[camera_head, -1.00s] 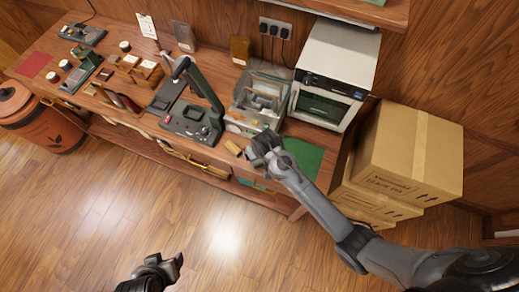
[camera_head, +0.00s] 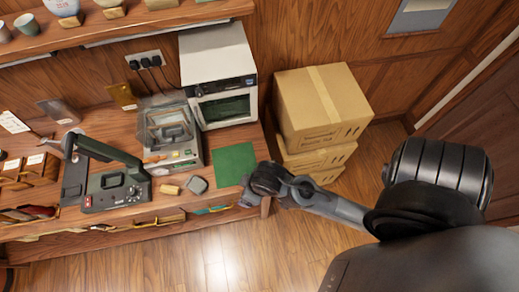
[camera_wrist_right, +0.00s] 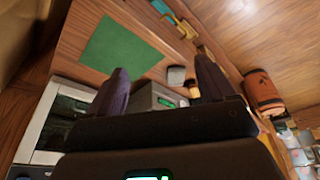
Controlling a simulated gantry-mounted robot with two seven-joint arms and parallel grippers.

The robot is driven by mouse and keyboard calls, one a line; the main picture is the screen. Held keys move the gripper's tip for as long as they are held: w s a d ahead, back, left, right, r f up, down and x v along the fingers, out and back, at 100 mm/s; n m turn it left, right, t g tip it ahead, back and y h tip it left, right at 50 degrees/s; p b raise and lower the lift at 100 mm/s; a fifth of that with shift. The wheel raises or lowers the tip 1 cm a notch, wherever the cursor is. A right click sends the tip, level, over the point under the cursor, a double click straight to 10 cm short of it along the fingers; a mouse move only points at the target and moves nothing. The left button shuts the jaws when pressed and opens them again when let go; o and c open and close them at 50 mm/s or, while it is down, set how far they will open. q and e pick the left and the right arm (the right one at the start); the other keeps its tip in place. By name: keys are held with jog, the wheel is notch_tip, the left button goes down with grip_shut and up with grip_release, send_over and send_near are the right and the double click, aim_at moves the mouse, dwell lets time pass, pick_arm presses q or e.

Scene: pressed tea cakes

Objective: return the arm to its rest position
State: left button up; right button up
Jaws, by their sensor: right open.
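My right arm comes in from the right of the head view. Its gripper (camera_head: 248,196) is at the counter's front right edge, just right of and below the green mat (camera_head: 234,165). In the right wrist view the two dark fingers of the gripper (camera_wrist_right: 163,84) are spread apart with nothing held between them. The green mat (camera_wrist_right: 120,45) shows bare beyond them. My left gripper is outside both current views.
The wooden counter holds a grey rounded piece (camera_head: 197,185), a small tan block (camera_head: 170,190), a clear-lidded machine (camera_head: 172,138), a dark lever press (camera_head: 115,187) and a white oven (camera_head: 219,75). Cardboard boxes (camera_head: 320,105) are stacked on the right. Floor in front is clear.

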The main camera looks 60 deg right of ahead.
jog(key=s+r, duration=0.1)
jog(key=s+d+r, duration=0.1)
jog(key=s, duration=0.1)
notch_tip(320, 180, up, 10)
jog(key=p, duration=0.9)
jog(key=shift+p, duration=0.35)
jog(key=shift+f, duration=0.1)
